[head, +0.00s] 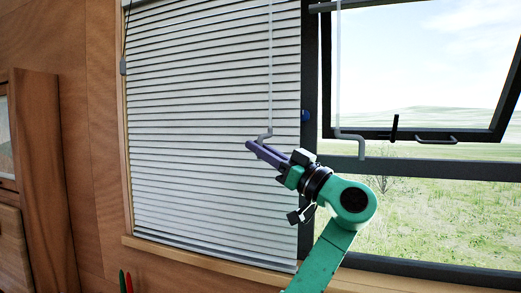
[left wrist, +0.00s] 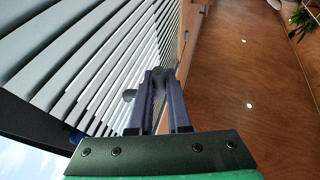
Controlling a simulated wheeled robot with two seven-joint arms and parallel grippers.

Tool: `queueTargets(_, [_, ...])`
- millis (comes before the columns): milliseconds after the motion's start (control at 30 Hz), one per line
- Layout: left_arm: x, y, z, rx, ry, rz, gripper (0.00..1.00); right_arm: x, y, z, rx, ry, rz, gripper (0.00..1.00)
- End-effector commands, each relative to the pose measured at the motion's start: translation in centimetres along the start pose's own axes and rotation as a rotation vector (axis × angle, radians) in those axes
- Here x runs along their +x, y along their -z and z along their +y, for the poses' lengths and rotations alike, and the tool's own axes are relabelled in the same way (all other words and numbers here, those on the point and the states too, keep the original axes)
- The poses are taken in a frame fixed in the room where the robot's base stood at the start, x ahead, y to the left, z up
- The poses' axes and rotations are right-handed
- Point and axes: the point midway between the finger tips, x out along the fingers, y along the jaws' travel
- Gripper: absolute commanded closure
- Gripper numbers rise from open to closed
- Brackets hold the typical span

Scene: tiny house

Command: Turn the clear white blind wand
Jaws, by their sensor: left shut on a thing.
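A pale, thin blind wand (head: 270,70) hangs in front of the lowered white blind (head: 200,150) in the head view. Its lower end bends into a short crank handle. My left gripper (head: 252,147) is at that bent end, its dark purple fingers shut on it. The part of the handle between the fingers is mostly hidden. My right gripper is not in view.
A second pale wand (head: 338,80) with a crank end hangs right of the gripper, before the tilted-open window (head: 435,135). A wooden sill (head: 205,262) runs below the blind. A wooden cabinet (head: 42,180) stands at the left. A dark cord (head: 124,40) hangs at the blind's left edge.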

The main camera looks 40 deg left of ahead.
Motion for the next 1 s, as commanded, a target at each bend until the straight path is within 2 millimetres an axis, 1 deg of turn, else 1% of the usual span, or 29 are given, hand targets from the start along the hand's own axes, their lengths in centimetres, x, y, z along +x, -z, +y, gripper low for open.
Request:
queueTargets(33, [0.0,-0.2,0.0,0.001,0.000,-0.004,1.00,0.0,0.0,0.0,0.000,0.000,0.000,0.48])
queueTargets(67, [0.0,-0.2,0.0,0.001,0.000,-0.004,0.76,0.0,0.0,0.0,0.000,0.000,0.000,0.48])
queueTargets(100, [0.0,-0.2,0.0,0.001,0.000,-0.004,0.61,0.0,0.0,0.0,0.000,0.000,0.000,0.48])
queueTargets(133, [0.0,-0.1,0.0,0.001,0.000,-0.004,0.54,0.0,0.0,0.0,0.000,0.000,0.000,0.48])
queueTargets(433, [-0.1,-0.1,0.0,0.000,-0.001,-0.002,0.54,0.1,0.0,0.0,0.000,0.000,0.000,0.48])
queueTargets(533, [-1.0,-0.3,0.1,0.000,-0.003,-0.002,0.54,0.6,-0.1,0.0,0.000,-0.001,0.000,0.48])
queueTargets(567, [-1.5,-0.4,0.1,0.000,-0.004,-0.003,0.54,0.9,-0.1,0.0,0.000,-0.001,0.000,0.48])
queueTargets(667, [-4.0,-0.6,0.1,0.000,-0.005,-0.002,0.54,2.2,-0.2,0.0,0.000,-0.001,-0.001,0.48])
queueTargets(800, [-8.3,-0.7,0.1,0.000,-0.006,-0.003,0.54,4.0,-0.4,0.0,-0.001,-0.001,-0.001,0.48])
queueTargets(900, [-11.1,-0.6,0.1,0.001,-0.005,-0.003,0.54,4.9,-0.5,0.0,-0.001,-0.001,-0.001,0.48])
queueTargets(1000, [-13.2,-0.4,0.1,0.001,-0.003,-0.003,0.54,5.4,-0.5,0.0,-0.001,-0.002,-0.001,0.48])
